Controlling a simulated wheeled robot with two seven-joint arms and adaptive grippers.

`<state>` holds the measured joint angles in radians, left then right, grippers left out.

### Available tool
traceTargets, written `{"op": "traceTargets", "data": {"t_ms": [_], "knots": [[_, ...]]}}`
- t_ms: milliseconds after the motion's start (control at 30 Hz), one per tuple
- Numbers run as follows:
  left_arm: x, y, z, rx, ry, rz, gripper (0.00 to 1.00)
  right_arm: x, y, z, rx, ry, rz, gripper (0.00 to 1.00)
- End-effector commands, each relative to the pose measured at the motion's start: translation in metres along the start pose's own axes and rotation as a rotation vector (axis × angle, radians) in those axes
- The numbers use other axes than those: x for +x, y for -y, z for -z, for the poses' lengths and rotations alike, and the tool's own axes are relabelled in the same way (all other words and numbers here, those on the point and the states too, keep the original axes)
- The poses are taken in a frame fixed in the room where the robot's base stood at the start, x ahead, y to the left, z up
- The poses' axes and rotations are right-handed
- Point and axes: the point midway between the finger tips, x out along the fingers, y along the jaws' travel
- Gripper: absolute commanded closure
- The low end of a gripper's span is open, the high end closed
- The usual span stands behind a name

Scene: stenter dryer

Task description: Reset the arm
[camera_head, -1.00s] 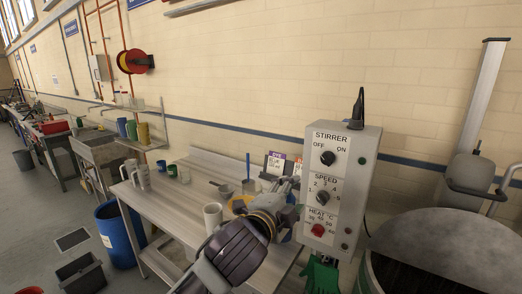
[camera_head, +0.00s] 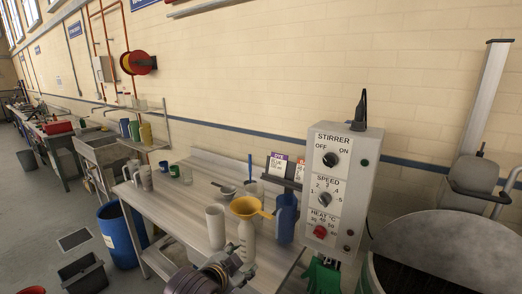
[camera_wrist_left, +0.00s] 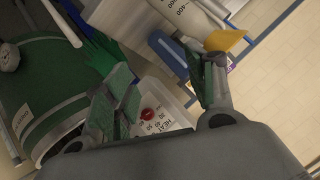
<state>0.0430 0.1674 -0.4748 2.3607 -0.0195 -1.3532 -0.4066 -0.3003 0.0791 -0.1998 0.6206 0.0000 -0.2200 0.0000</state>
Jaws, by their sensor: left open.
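My left gripper (camera_head: 234,266) is at the bottom middle of the head view, low in front of the bench and left of the stirrer control box (camera_head: 343,170). In the left wrist view its two fingers (camera_wrist_left: 165,76) are spread apart with nothing held between them. The red heat knob (camera_head: 320,231) on the box also shows beyond the fingers in the wrist view (camera_wrist_left: 148,115). The speed knob (camera_head: 325,199) and stirrer knob (camera_head: 330,159) sit above it. My right gripper is not in view.
The bench (camera_head: 165,208) holds a white cup (camera_head: 215,226), a bottle (camera_head: 247,240) with a yellow funnel (camera_head: 245,207), and a blue jug (camera_head: 286,218). Green gloves (camera_head: 322,276) hang under the box. A large drum (camera_head: 440,250) stands at right; a blue barrel (camera_head: 117,236) stands left.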

Motion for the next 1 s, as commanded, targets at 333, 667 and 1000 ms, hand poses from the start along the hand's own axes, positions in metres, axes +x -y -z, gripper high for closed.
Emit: {"op": "traceTargets", "data": {"t_ms": [333,667,1000], "knots": [[-0.005,-0.025,-0.092,-0.234,0.189,-0.060,0.44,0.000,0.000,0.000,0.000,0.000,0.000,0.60],[-0.024,-0.053,-0.176,-0.440,0.380,-0.089,0.44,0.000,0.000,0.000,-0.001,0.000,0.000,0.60],[-0.056,-0.081,-0.250,-0.613,0.568,-0.094,0.44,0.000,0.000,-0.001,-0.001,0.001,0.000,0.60]]}}
